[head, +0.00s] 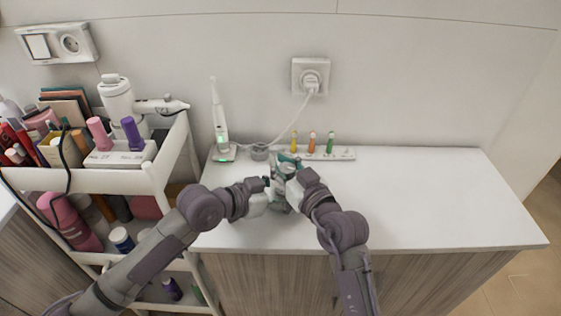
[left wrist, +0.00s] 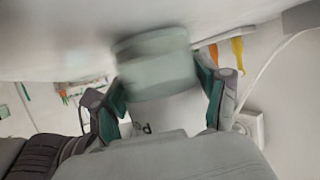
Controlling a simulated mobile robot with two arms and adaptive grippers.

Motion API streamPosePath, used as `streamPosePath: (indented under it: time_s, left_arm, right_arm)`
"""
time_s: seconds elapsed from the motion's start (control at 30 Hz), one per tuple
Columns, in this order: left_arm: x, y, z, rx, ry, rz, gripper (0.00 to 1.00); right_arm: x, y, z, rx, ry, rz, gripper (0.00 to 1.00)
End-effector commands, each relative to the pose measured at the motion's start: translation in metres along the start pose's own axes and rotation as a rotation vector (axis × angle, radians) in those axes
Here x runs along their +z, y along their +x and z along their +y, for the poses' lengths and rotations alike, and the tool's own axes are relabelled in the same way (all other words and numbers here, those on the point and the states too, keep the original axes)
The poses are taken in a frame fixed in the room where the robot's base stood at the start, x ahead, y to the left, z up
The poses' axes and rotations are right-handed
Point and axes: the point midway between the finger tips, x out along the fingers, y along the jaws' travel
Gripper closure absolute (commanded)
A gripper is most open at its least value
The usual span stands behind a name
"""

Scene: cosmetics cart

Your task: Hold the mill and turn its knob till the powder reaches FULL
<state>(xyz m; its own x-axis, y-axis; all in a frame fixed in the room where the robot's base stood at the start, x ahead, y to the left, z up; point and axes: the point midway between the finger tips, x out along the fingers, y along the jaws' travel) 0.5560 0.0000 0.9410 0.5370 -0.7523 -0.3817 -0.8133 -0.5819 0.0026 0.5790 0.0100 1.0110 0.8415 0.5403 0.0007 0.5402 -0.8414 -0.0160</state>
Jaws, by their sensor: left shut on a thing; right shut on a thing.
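The mill (left wrist: 155,65) shows in the left wrist view as a pale grey-green rounded body, blurred. My left gripper (left wrist: 162,98) has its teal-padded fingers on both sides of it and is shut on it. A whitish part with dark lettering shows below, between the fingers. In the head view my left gripper (head: 266,192) and my right gripper (head: 288,172) meet close together over the counter, and they hide most of the mill. My right gripper is shut at the mill's top, where the knob is covered. The powder level and the FULL mark cannot be read.
The white counter (head: 420,200) is clear on the right. Behind the grippers stand a white strip (head: 343,153) with small coloured bottles and an electric toothbrush (head: 219,118) on its base. A cord runs to the wall socket (head: 311,75). A crowded white cart (head: 150,182) stands left.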

Motion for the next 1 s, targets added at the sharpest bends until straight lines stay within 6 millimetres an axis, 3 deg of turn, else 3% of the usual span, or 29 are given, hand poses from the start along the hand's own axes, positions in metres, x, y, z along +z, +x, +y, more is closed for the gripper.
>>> streamPosePath:
  time_s: [0.03,1.0]
  left_arm:
    - [0.0015,-0.0012,-0.0076,-0.016,-0.002,-0.004,0.76]
    - [0.0008,-0.0022,-0.0108,-0.023,0.001,-0.002,0.76]
  right_arm:
    - [0.0009,-0.0009,-0.0004,-0.002,0.001,-0.002,1.00]
    - [0.0043,-0.0009,-0.0005,-0.057,0.001,-0.012,1.00]
